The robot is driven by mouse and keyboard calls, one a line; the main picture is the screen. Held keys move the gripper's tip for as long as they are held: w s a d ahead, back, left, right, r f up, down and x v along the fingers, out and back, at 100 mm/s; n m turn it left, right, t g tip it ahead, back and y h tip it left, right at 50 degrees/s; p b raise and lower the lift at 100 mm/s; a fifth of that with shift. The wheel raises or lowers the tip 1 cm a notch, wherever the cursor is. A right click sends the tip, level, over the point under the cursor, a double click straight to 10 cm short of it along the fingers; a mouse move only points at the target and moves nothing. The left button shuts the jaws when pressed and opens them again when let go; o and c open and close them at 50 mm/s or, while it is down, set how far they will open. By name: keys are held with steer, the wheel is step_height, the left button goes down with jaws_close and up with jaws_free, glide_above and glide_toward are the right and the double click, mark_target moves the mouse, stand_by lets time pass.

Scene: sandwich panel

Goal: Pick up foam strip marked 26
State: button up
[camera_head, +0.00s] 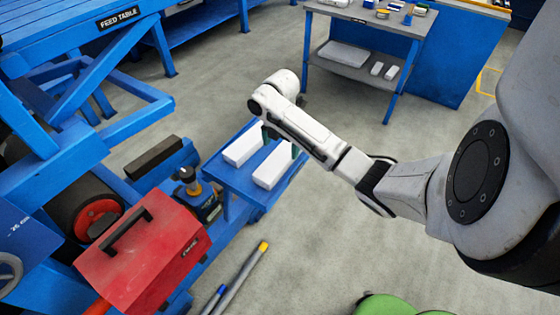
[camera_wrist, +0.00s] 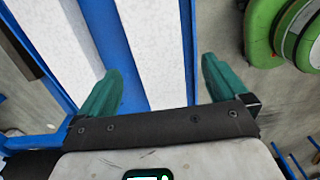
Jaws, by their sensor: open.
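Two white foam strips lie side by side on a small blue shelf (camera_head: 232,181): a left strip (camera_head: 243,145) and a right strip (camera_head: 273,166). No number 26 can be read on either. My gripper (camera_head: 280,141) is over the far end of the strips, pointing down. In the wrist view my gripper (camera_wrist: 158,85) is open, with teal fingers apart. One white strip (camera_wrist: 157,45) runs between the fingers, with a blue band beside it. Another white strip (camera_wrist: 52,35) lies left of the left finger. I cannot tell the height of the fingers above the strips.
A red toolbox (camera_head: 150,255) and a blue machine frame stand left of the shelf. Tubes (camera_head: 238,278) lie on the floor in front. A workbench (camera_head: 372,22) stands behind. Green round objects (camera_head: 385,304) are at the bottom right. Grey floor is open right of the shelf.

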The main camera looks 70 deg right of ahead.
mark_target(280, 157)
steer(key=shift+w+f+p, duration=0.1)
steer(key=shift+f+p, duration=0.45)
steer(key=shift+f, duration=2.75)
steer(key=shift+c, duration=0.4)
steer(key=c, duration=0.9)
steer(key=shift+r, duration=0.15)
steer(key=shift+c, duration=0.2)
